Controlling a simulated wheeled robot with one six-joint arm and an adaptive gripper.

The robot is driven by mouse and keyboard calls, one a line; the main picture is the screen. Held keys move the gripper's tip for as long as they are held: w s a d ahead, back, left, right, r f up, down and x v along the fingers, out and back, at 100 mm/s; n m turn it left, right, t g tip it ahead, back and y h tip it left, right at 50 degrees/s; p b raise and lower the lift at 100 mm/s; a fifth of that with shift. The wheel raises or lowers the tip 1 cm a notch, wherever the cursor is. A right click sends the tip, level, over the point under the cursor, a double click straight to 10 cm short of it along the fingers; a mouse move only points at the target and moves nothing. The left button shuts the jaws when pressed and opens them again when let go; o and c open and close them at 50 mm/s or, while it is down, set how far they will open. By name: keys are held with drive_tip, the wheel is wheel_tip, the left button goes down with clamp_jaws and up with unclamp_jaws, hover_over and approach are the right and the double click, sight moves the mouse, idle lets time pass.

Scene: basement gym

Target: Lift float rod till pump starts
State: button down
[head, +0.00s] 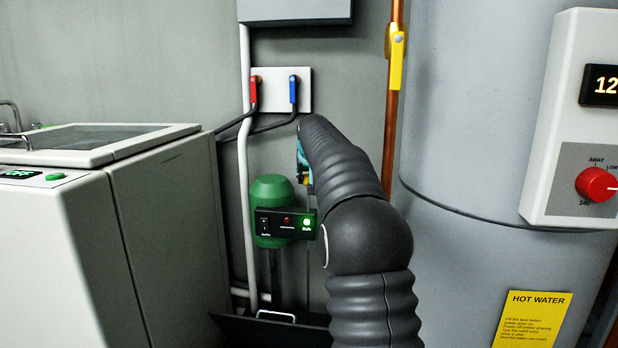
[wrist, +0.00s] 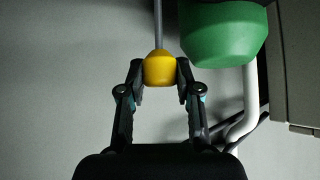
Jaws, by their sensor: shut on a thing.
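The green pump (head: 272,197) stands against the wall, with a black control box (head: 285,223) on its front. The box's RUN lamp (head: 307,224) glows green. The thin grey float rod (head: 308,268) runs down beside the pump; it also shows in the wrist view (wrist: 158,25). The yellow knob (wrist: 159,70) at the rod's end sits between the fingertips of my gripper (wrist: 160,73), which is shut on it. The green pump body also shows next to it in the wrist view (wrist: 222,32). In the head view my arm hides most of the gripper.
A grey washer-like cabinet (head: 165,215) stands on the left, and a large grey water tank (head: 455,120) on the right. White pipe (head: 243,180), a copper pipe (head: 391,140) and red (head: 254,90) and blue (head: 293,89) valve handles are close around my arm.

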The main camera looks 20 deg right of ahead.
drive_tip(key=c, duration=0.8)
unclamp_jaws()
drive_tip(key=shift+d, duration=0.1)
drive_tip(key=v, duration=1.2)
drive_tip(key=shift+w, duration=0.1)
